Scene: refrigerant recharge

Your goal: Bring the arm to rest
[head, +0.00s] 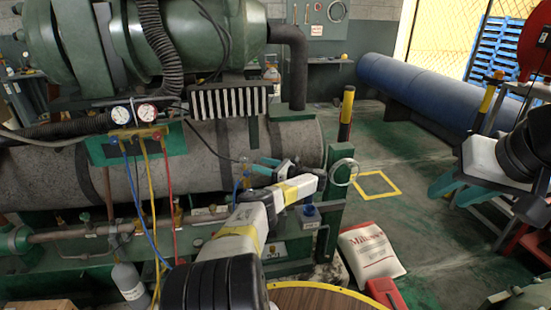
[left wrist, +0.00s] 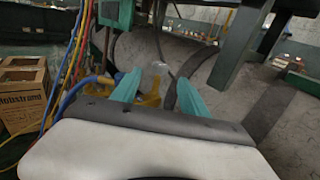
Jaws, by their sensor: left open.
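My left arm reaches in from the bottom middle of the head view, and its left gripper (head: 259,166) is in front of the grey insulated tank (head: 215,150). In the left wrist view its two teal fingers (left wrist: 157,84) stand apart. A yellow fitting and a clear, blurred item show behind the gap, and I see nothing clamped between the fingers. My right gripper (head: 452,190) is at the right of the head view, over the floor, with its teal fingers apart and nothing seen between them.
The gauge manifold (head: 134,138) with blue, yellow and red hoses hangs left of my left gripper. A grey cylinder (head: 130,283) stands below it. A white sack (head: 371,250) lies on the floor. A cardboard box (left wrist: 22,90) shows in the left wrist view.

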